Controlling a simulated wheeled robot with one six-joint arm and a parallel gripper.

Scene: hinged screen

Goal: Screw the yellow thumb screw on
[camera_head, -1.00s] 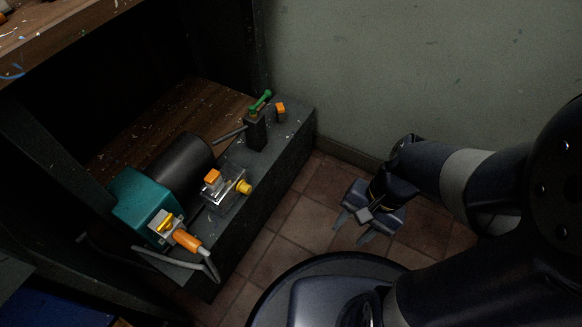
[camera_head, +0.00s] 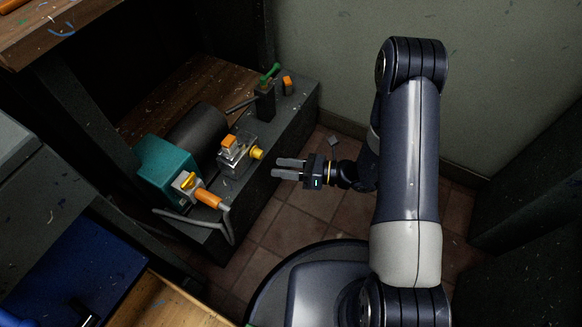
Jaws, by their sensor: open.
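The yellow thumb screw (camera_head: 257,153) sits at the right side of a small metal block (camera_head: 236,158) with an orange top, on the dark bench-like base (camera_head: 291,122). Whether its thread is engaged cannot be told from here. My gripper (camera_head: 276,169) is open and empty. Its two fingers point left, toward the thumb screw, with a small gap between fingertips and screw in the picture.
A teal and black motor (camera_head: 166,163) stands left of the block. An orange plug (camera_head: 208,198) with a grey cable is in front of it. A green-handled lever (camera_head: 268,76) and an orange button (camera_head: 287,85) are at the back. Wooden shelf (camera_head: 35,28) upper left; wall behind.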

